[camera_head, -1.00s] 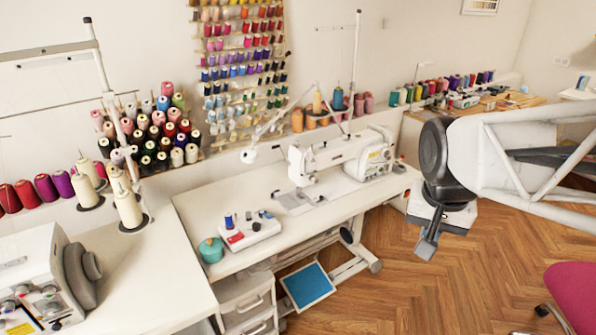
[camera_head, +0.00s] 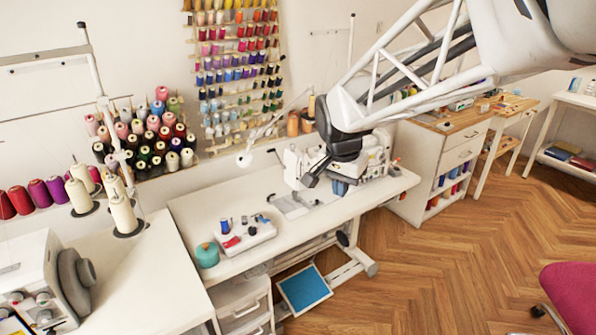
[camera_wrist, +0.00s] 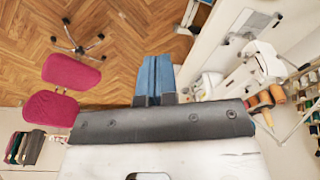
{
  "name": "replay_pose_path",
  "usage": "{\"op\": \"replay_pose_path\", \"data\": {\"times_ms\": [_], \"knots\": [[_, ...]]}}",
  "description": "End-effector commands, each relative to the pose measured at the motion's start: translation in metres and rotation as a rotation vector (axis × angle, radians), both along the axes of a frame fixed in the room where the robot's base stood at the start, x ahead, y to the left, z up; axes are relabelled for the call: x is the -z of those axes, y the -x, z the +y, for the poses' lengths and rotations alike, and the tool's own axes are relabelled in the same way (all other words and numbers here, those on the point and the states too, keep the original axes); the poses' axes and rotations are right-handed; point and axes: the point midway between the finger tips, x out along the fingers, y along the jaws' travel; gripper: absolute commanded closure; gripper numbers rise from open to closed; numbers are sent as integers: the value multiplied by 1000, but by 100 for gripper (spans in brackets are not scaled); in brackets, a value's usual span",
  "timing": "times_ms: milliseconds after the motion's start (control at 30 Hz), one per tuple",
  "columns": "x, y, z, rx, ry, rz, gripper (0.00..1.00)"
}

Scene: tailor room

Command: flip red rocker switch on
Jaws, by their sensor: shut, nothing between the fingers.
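A small white box (camera_head: 250,236) sits on the left part of the white sewing table, with blue and red spools or bobbins on top. A small red part (camera_head: 231,242) shows on its front left; it looks like the red rocker switch, but it is too small to tell its position. My gripper (camera_head: 340,186) is above the right part of the table, in front of the sewing machine (camera_head: 297,165) and well right of the box. In the wrist view its blue fingers (camera_wrist: 155,76) lie together with nothing between them. The red part is not visible in the wrist view.
A teal round pot (camera_head: 207,255) stands left of the box. Tall thread cones (camera_head: 122,214) and a white machine (camera_head: 35,278) are on the left table. A lamp arm (camera_head: 245,160) rises behind. Table space between box and sewing machine is mostly clear.

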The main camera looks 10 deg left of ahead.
Motion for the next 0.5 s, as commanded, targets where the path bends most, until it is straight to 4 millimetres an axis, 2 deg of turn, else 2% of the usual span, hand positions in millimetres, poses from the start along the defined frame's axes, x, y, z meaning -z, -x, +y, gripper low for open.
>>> {"op": "replay_pose_path", "data": {"times_ms": [200, 500], "knots": [[15, -27, 45, 46, 3, 7, 100], [41, -57, 109, 117, 6, 13, 100]]}}
